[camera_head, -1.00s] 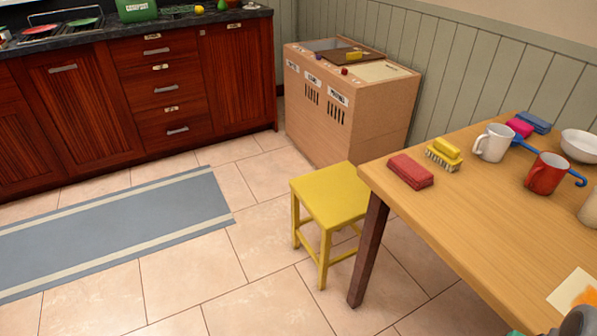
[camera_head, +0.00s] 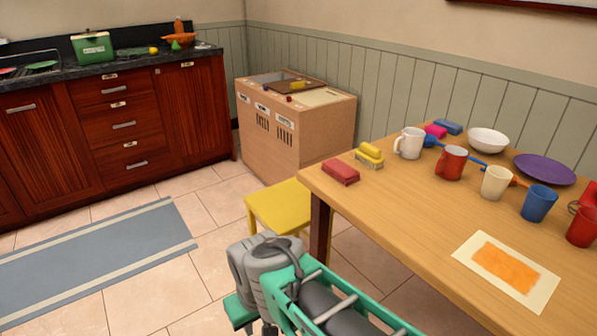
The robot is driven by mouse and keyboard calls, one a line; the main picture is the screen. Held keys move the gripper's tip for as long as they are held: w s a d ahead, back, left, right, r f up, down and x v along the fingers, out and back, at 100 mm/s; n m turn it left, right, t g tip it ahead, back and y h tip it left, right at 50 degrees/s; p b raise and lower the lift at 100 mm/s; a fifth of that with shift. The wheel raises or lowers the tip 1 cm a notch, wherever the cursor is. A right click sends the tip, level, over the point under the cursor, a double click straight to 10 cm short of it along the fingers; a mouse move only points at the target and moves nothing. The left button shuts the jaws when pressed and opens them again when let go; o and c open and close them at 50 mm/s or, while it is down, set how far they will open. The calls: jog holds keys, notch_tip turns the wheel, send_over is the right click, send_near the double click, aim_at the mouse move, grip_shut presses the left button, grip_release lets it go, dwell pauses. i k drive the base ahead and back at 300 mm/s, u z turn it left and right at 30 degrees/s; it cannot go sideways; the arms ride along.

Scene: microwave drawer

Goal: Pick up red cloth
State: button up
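The red cloth (camera_head: 340,171) looks like a small, thick, folded block. It lies flat on the wooden table (camera_head: 400,225) near its left corner, beside the yellow brush. My arm, grey and teal, rises from the bottom of the picture in front of the table's left end. The teal end below the grey wrist seems to be my gripper (camera_head: 240,312). It is apart from the cloth, lower in the picture and to its left. Its fingers cannot be made out clearly, and nothing is visibly held.
A yellow-and-white brush (camera_head: 369,156) and a white mug (camera_head: 410,143) stand near the cloth. Several cups, a bowl (camera_head: 488,140) and a purple plate (camera_head: 545,168) fill the table's far side. A yellow stool (camera_head: 279,206) stands by the table's left end. Floor at left is open.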

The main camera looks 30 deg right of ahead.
aim_at(342, 173)
jog(key=k, duration=0.85)
jog(key=z, duration=0.8)
jog(key=i, duration=0.5)
jog(key=z, duration=0.1)
